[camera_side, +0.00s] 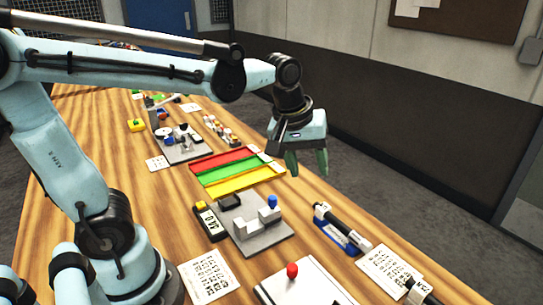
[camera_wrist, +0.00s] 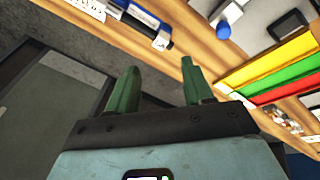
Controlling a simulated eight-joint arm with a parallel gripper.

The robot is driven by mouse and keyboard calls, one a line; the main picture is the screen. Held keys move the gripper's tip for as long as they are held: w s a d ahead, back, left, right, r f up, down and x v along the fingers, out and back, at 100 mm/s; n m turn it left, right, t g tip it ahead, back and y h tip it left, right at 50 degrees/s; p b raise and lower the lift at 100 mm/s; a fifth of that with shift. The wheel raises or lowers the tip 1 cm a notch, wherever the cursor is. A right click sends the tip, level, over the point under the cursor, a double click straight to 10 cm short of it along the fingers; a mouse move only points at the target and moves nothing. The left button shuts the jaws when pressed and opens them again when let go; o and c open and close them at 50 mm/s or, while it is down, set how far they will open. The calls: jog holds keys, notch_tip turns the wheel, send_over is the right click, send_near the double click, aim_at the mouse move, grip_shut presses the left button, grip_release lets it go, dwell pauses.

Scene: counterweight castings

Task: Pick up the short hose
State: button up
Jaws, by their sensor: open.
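My gripper (camera_side: 307,167) hangs above the right edge of the bench, beyond the coloured trays, with its two green fingers apart and nothing between them. The wrist view shows the same open fingers (camera_wrist: 158,70) over the floor beside the bench. No thing can be surely told as the short hose. A dark rod-like piece with pale ends (camera_side: 343,226) lies on a blue cradle (camera_side: 334,236) near the bench's right edge, nearer the camera than my gripper. The blue cradle (camera_wrist: 148,18) also shows at the top of the wrist view. A similar dark piece (camera_side: 418,291) is cut by the side view's lower edge.
Red, green and yellow trays (camera_side: 238,184) lie left of my gripper. A grey plate with a pale stepped block (camera_side: 257,224) and a blue knob stands nearer the camera. A printed card (camera_side: 392,268) lies by the cradle. The dark wall is behind the bench.

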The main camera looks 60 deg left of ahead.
jog(key=w+d+f+n+g, duration=0.2)
jog(key=w+d+n+g, duration=0.2)
jog(key=w+n, duration=0.4)
jog(key=n, duration=0.1)
send_over(339, 221)
jog(key=f, duration=0.7)
jog(key=shift+w+a+f, duration=0.2)
jog(key=shift+w+a, duration=0.05)
jog(key=shift+w, duration=0.15)
jog(key=shift+s+d+f, duration=0.1)
jog(key=shift+s+f, duration=0.1)
jog(key=shift+f, duration=1.15)
jog(key=shift+s+d+f, duration=0.1)
jog(key=shift+s+f, duration=0.1)
jog(key=shift+f, duration=1.1)
grip_shut()
